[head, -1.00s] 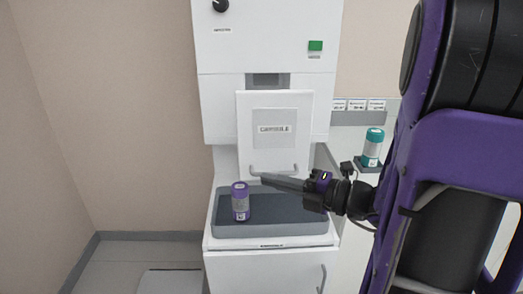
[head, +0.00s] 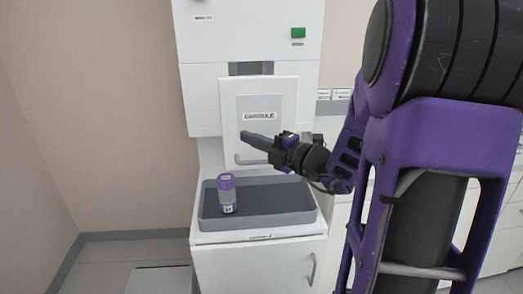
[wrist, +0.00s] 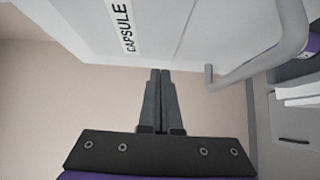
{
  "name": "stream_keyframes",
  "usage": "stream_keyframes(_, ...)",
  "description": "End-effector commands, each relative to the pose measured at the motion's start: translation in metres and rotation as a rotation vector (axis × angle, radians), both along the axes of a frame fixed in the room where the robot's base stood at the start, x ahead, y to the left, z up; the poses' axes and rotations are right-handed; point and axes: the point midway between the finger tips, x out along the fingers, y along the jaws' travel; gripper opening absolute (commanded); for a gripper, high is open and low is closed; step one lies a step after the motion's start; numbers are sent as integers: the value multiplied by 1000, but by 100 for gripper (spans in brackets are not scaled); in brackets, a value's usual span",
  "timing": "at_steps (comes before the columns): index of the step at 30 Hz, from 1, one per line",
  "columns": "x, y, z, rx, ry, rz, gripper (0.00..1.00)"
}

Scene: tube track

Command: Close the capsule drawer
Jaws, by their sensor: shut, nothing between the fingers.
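The capsule drawer (head: 287,100) is a white front panel labelled CAPSULE on the white machine. It stands out from the machine, with a dark gap visible above its top edge. My gripper (head: 244,135) is shut and empty, in front of the panel just below the label and above the handle. In the wrist view my gripper's fingers (wrist: 160,74) point at the drawer's white face (wrist: 180,30). I cannot tell whether they touch it.
A white cabinet door (head: 255,272) is under the tray. A green button (head: 298,33) is at the machine's upper right. My arm covers the right side.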

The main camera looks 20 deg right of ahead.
Motion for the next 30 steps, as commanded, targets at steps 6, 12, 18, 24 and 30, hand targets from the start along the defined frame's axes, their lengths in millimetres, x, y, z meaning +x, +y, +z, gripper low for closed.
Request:
stream_keyframes(6,14,-4,0,0,0,1,0)
stream_keyframes(12,15,-4,0,0,0,1,0)
stream_keyframes(18,16,-5,0,0,1,1,0)
stream_keyframes(24,29,-9,2,1,2,1,0)
stream_keyframes(30,65,-18,5,2,2,2,0)
